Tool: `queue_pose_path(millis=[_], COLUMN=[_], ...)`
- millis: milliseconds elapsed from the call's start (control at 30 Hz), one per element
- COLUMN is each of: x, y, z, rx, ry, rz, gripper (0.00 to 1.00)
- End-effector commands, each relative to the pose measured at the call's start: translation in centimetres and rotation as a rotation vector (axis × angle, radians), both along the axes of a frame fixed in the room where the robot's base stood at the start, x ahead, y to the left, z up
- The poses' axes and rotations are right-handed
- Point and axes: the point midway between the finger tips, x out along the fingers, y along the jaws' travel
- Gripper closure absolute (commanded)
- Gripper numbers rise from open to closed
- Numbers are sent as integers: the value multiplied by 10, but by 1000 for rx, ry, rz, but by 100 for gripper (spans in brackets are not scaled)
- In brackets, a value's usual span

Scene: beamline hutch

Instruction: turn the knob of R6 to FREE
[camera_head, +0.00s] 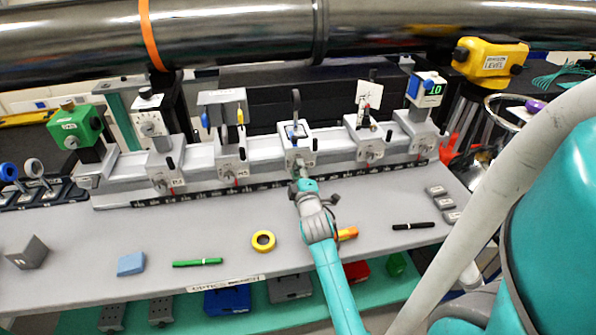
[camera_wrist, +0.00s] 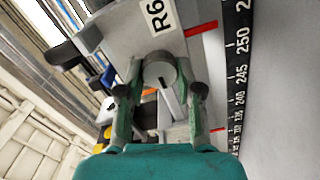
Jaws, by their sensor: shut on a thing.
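The R6 carrier (camera_head: 296,158) sits on the rail in the middle of the head view. My gripper (camera_head: 301,180) reaches its front face from below. In the wrist view the R6 label (camera_wrist: 157,15) and a red mark (camera_wrist: 201,29) show beside the round grey knob (camera_wrist: 158,70). My gripper (camera_wrist: 161,88) has one finger on each side of the knob and is shut on it. A short dark mark shows on the knob face. I cannot read any FREE or LOCK wording. In the head view my gripper hides the knob.
Other carriers stand along the rail (camera_head: 262,148) on both sides of R6. A black scale strip (camera_wrist: 237,70) runs beside it. On the table lie a yellow tape roll (camera_head: 263,241), a green pen (camera_head: 197,262) and a black pen (camera_head: 413,226). A large pipe (camera_head: 235,38) crosses above.

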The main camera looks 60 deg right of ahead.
Motion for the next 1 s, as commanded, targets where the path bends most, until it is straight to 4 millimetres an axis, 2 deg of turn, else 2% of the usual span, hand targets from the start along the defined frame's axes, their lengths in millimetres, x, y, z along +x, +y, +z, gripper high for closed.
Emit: queue_pose_path(millis=[467, 500, 567, 1000], x=[0, 0, 0, -5], y=[0, 0, 0, 6], z=[-1, -1, -1, -1], rx=[-7, -7, -7, -7], ry=[10, 10, 10, 10], rz=[0, 0, 0, 0], gripper=[99, 55, 40, 39])
